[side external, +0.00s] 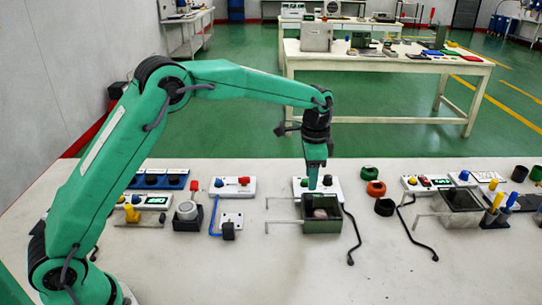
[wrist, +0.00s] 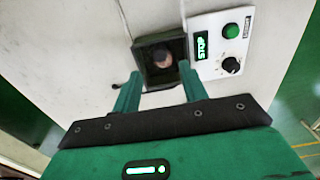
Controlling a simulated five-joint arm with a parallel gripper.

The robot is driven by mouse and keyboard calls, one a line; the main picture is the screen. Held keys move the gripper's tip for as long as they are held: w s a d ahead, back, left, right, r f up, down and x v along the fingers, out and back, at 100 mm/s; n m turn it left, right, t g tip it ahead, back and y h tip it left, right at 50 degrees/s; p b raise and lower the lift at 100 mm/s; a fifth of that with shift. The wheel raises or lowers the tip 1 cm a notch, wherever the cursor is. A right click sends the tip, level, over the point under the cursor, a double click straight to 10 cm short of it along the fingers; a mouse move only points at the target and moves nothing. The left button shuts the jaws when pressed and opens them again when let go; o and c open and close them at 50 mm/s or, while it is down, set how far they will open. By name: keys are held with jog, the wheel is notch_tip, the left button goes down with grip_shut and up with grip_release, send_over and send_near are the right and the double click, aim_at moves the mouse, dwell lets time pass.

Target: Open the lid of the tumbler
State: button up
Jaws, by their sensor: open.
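A dark green square box (side external: 322,226), which looks like the tumbler, stands on the white bench below my gripper. Its top looks open or clear, and a pinkish rounded thing (side external: 320,213) shows inside; I cannot make out a separate lid. Thin wire arms (side external: 283,221) stick out to its left. In the wrist view the box (wrist: 139,60) lies just beyond my fingertips, with the round thing (wrist: 163,60) inside. My gripper (side external: 315,184) points down above the box's back edge. In the wrist view its two green fingers (wrist: 159,78) are apart, with nothing held between them.
A white control panel (wrist: 222,46) with a green button and black knob is beside the box in the wrist view. A bent black rod (side external: 352,240) lies right of the box. Colored rings (side external: 375,188) and another box (side external: 462,199) stand farther right.

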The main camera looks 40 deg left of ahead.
aim_at(309, 197)
jog(key=shift+f, duration=3.9)
grip_shut()
